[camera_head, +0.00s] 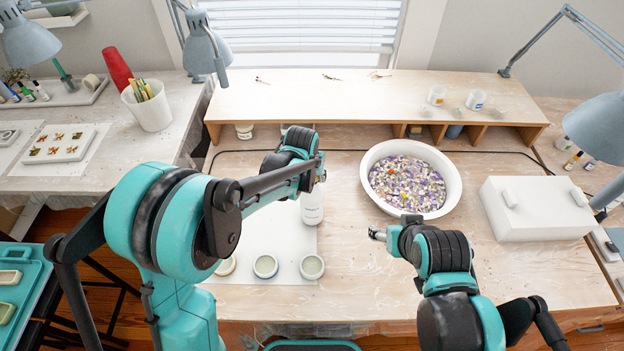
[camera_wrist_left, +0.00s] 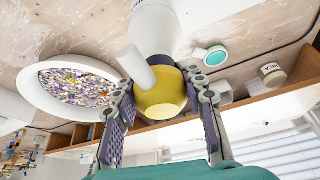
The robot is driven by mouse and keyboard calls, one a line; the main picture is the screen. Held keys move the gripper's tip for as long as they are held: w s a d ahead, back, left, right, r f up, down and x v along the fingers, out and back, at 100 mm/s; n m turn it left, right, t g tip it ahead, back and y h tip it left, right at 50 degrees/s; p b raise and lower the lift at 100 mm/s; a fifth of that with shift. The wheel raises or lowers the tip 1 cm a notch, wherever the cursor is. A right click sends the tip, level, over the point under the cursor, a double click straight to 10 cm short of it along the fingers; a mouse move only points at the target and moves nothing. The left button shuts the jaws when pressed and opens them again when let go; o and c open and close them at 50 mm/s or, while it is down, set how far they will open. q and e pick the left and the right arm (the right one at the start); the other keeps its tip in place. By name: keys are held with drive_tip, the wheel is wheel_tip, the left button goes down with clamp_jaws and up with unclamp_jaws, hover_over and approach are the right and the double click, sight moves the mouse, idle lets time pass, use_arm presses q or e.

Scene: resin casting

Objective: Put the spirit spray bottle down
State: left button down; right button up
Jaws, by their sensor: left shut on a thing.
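The spirit spray bottle (camera_head: 312,207) is white and upright over the pale sheet on the bench, below my left gripper (camera_head: 318,172). In the left wrist view the bottle's white body (camera_wrist_left: 154,28) has a yellow top (camera_wrist_left: 160,97) and a white nozzle. My left gripper's fingers (camera_wrist_left: 162,110) are shut on the bottle at its yellow top. Whether its base touches the sheet I cannot tell. My right gripper (camera_head: 377,234) is in front of the white bowl, away from the bottle; its jaw opening is too small to judge.
A white bowl of coloured chips (camera_head: 453,193) stands right of the bottle. Several small round cups, one of them here (camera_head: 265,266), line the sheet's front edge. A white box (camera_head: 535,222) is at the right. A raised shelf (camera_head: 350,100) runs behind.

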use_arm(q)
drive_tip(key=shift+w+f, duration=0.1)
drive_tip(key=shift+f, duration=0.6)
drive_tip(key=c, duration=0.9)
unclamp_jaws()
drive_tip(key=shift+f, duration=0.1)
